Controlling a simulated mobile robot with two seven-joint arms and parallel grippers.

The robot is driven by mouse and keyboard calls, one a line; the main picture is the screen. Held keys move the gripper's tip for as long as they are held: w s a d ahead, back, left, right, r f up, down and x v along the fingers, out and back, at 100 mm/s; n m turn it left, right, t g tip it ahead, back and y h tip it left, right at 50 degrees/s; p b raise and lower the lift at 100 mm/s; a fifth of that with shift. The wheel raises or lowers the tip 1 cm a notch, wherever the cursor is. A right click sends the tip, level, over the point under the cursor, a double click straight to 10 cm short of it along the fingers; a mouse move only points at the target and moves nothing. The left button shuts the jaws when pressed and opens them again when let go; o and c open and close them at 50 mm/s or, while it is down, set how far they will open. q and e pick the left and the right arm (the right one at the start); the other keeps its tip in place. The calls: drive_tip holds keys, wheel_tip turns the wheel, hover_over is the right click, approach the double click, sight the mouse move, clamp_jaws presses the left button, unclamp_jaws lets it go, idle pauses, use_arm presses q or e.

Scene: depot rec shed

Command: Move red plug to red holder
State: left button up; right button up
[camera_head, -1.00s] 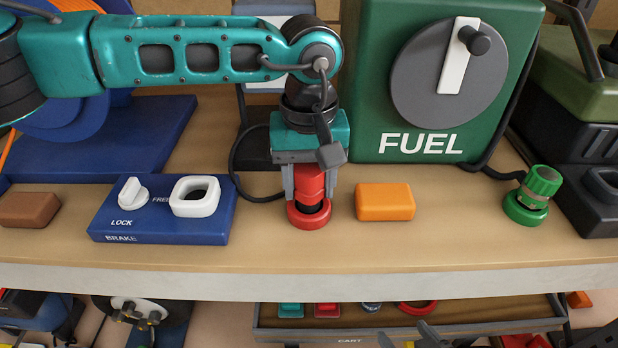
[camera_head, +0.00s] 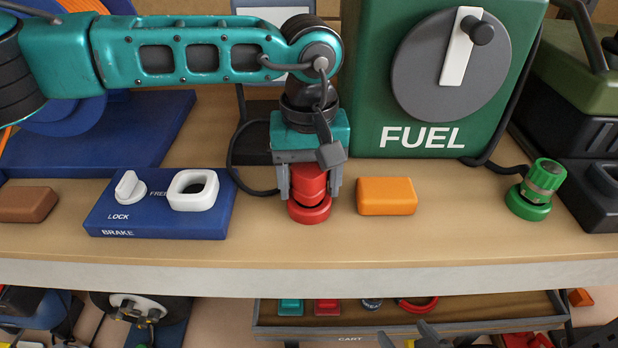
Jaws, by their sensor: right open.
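The red plug (camera_head: 308,182) stands upright at the red holder (camera_head: 310,213), a round red socket on the wooden shelf. The plug sits low, with a dark gap showing between it and the holder's rim. My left gripper (camera_head: 310,190) points down from above, with one finger on each side of the plug. Its fingers look slightly spread from the plug's sides. The gripper body hides the plug's top. My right gripper (camera_head: 408,340) shows only as dark tips at the bottom edge, open and away from the plug.
An orange block (camera_head: 386,196) lies close right of the holder. A blue brake box (camera_head: 160,205) is to the left, with a brown block (camera_head: 27,204) beyond. A green plug (camera_head: 540,187) stands at the right. The green FUEL box (camera_head: 370,120) is behind. A cart tray (camera_head: 480,325) is below.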

use_arm(q)
drive_tip(key=shift+o, duration=1.1)
drive_tip(key=shift+r, duration=0.1)
